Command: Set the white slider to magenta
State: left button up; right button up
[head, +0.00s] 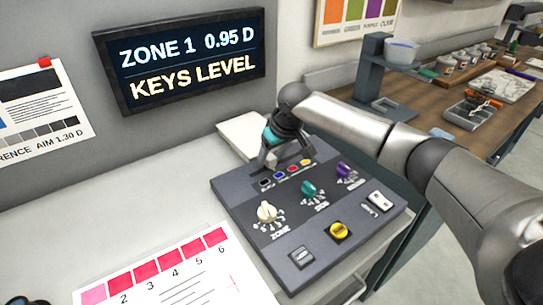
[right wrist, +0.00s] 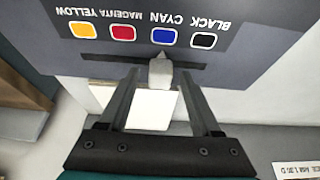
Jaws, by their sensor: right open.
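The white slider (right wrist: 160,72) shows in the right wrist view, in a dark slot on the grey control panel (head: 240,199). It stands in line with the blue cyan patch (right wrist: 164,35). The red magenta patch (right wrist: 122,32) is one place to its left in that view, with yellow beyond it and black at the other end. My right gripper (right wrist: 160,78) is open, with one finger on each side of the slider and a gap visible at both. In the head view my right gripper (head: 284,156) hides the slider. My left gripper is not in view.
The panel also carries a white zone knob (head: 266,212), a green knob (head: 308,190), a purple knob (head: 344,171), a yellow button (head: 340,231) and switches. A display (head: 184,58) reads "ZONE 1 0.95 D, KEYS LEVEL". A printed sheet (head: 190,280) lies in front.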

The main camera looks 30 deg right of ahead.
jog(key=shift+c, duration=0.3)
grip_shut()
dwell(1.0)
